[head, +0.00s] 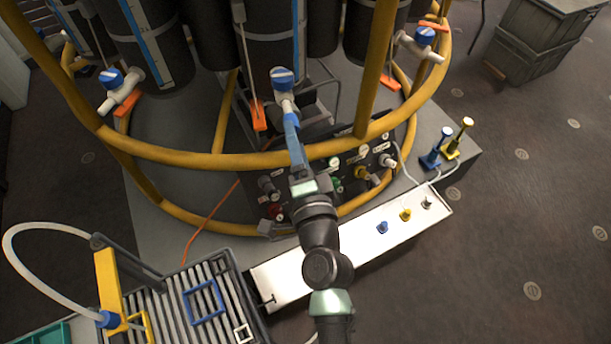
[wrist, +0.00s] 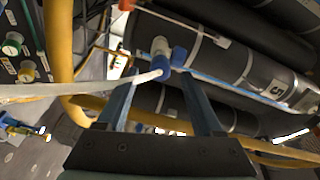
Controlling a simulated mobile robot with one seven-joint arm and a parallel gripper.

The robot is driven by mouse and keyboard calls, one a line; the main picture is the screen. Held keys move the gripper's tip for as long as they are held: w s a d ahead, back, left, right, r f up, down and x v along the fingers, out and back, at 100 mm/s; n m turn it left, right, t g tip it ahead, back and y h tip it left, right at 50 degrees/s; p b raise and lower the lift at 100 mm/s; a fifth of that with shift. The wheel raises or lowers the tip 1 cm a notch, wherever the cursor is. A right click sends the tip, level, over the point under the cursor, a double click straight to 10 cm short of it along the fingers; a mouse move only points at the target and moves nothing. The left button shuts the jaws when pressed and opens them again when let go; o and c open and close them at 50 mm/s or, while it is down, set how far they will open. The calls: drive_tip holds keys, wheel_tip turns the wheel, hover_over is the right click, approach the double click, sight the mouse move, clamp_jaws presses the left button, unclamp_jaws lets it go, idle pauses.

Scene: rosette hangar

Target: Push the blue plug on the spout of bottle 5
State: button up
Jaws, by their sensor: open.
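Bottle 5 (wrist: 250,72) is a dark cylinder; its "5" label shows at the right of the wrist view. Its valve has a white body (wrist: 160,46) and blue parts (wrist: 164,68), which also show in the head view as a blue cap (head: 282,77). A thin white piece, possibly the spout, points down-left between the fingers. My gripper (wrist: 155,82) is open, its fingers on either side of this area; in the head view it (head: 291,125) is just below the valve. I cannot tell a plug from the valve's other blue parts, nor whether the fingers touch anything.
Yellow rails (head: 180,160) ring the bottles close to my arm. A dark connector panel (head: 345,170) lies behind the gripper. A white shelf (head: 335,253) holds small blue (head: 382,227), yellow (head: 405,214) and grey pieces. A slatted rack (head: 175,318) stands lower left.

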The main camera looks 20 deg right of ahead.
drive_tip(key=b+v, duration=0.2)
drive_tip(key=v, duration=0.7)
drive_tip(key=shift+s, duration=0.2)
drive_tip(key=w+a+r+n+t+y+p, duration=0.1)
drive_tip(key=w+a+r+n+t, duration=0.2)
drive_tip(key=r, duration=0.6)
drive_tip(key=w+a+r+n+y, duration=0.2)
drive_tip(key=r+n, duration=0.2)
drive_tip(key=r, duration=0.5)
drive_tip(key=w+a+r+n+t+y+p, duration=0.1)
drive_tip(key=w+a+r+n+t, duration=0.2)
drive_tip(key=r, duration=0.6)
drive_tip(key=s+a+r+n+t, duration=0.2)
drive_tip(key=s+a+r+n, duration=0.1)
drive_tip(key=r, duration=0.9)
drive_tip(key=s+a+r+n+t+p, duration=0.1)
drive_tip(key=s+r+n, duration=0.3)
drive_tip(key=r, duration=0.9)
drive_tip(key=shift+s+a+n+t+p, duration=0.3)
drive_tip(key=shift+s+a+t, duration=0.1)
drive_tip(key=shift+s+a, duration=0.55)
